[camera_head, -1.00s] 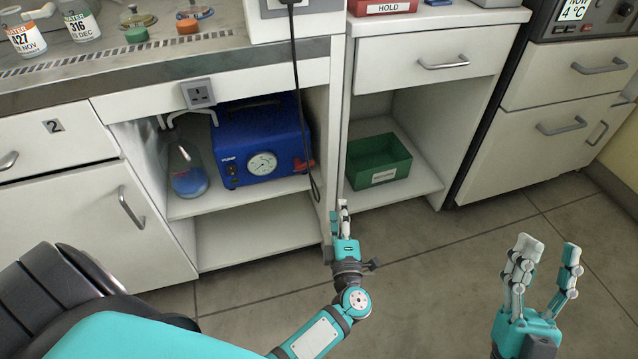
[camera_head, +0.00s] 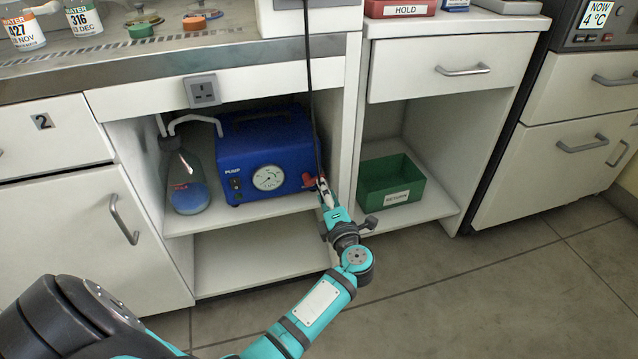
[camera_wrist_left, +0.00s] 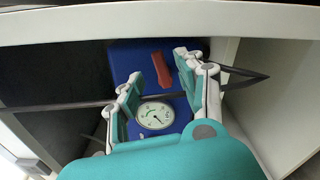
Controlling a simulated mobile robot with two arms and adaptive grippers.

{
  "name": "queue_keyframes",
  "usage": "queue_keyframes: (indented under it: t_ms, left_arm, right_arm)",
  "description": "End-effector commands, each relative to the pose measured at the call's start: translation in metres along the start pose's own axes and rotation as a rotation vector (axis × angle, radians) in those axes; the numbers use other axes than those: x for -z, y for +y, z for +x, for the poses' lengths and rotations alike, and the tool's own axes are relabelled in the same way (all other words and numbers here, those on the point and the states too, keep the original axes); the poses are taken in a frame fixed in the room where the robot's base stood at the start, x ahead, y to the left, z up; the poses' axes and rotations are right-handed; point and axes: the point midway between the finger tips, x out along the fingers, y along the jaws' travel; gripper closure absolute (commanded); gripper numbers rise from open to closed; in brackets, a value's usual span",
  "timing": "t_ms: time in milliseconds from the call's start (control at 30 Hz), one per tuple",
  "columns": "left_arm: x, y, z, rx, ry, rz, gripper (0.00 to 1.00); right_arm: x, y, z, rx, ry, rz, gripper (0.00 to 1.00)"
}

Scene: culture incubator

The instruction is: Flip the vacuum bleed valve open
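The blue vacuum pump (camera_head: 262,150) sits on the upper shelf of the open cabinet, its round gauge (camera_head: 267,177) facing out. The red bleed valve lever (camera_head: 309,181) is at the right end of its front. My left gripper (camera_head: 325,190) is at the pump's right front corner, beside the lever. In the left wrist view the left gripper (camera_wrist_left: 157,68) is open, with a red lever (camera_wrist_left: 162,68) between its fingers, above the gauge (camera_wrist_left: 155,115). I cannot tell whether the fingers touch it. My right gripper is out of view.
A flask with blue liquid (camera_head: 189,195) stands left of the pump. A green bin (camera_head: 390,186) sits in the right bay. The lower shelf (camera_head: 260,255) is empty.

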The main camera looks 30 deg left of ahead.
Motion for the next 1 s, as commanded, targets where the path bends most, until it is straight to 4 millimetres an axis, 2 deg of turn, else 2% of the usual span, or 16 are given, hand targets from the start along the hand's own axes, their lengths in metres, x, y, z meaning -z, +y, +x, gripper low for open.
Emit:
queue_keyframes:
  t_ms: [100,300,433,700,1000]
  left_arm:
    - [0.001,-0.002,0.025,-0.004,0.001,0.001,0.62]
    - [0.000,-0.001,0.050,-0.003,0.000,0.001,0.62]
    - [0.000,-0.001,0.056,-0.001,0.000,0.001,0.62]
    - [0.000,0.000,0.057,0.000,0.000,0.001,0.62]
    - [0.000,0.000,0.057,-0.001,0.000,0.001,0.99]
  right_arm:
    - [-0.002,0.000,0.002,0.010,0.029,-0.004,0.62]
    - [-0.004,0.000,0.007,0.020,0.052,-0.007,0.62]
    - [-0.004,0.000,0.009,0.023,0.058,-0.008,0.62]
    - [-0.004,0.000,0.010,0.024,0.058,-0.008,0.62]
    - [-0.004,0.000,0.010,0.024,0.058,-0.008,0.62]
